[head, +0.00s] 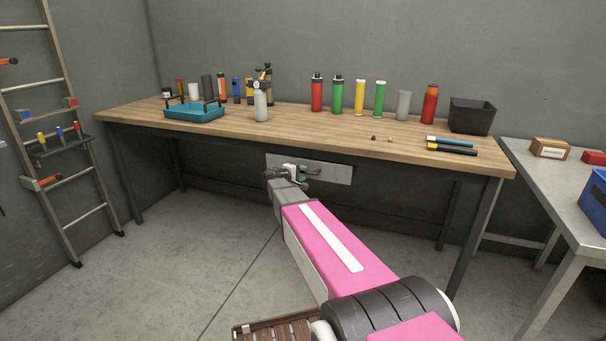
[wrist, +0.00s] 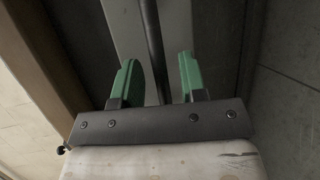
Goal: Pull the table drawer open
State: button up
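The wooden workbench table (head: 225,134) has a grey drawer front (head: 338,174) under its top. The drawer looks shut, flush under the table's front edge. My gripper (head: 308,173) is right at the drawer front and hides part of it. In the wrist view my gripper (wrist: 158,70) has its two green fingers spread apart. A dark bar handle (wrist: 154,40) runs between them, with a gap visible on either side. The light grey drawer face (wrist: 178,25) lies behind the bar. The handle is hard to make out in the head view, behind my fingers.
Bottles and cans, a teal tray (head: 194,113) and a black bin (head: 472,116) stand on the table. A metal side table (head: 545,175) is at the right, a ladder (head: 62,130) at the left. A brown slatted crate (head: 280,328) lies on the floor near my arm. Floor before the drawer is otherwise clear.

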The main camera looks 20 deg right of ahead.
jog(key=shift+w+d+f, duration=0.1)
jog(key=shift+w+d, duration=0.2)
jog(key=shift+d, duration=0.25)
grip_shut()
jog(key=shift+s+a, duration=0.1)
jog(key=shift+s, duration=0.05)
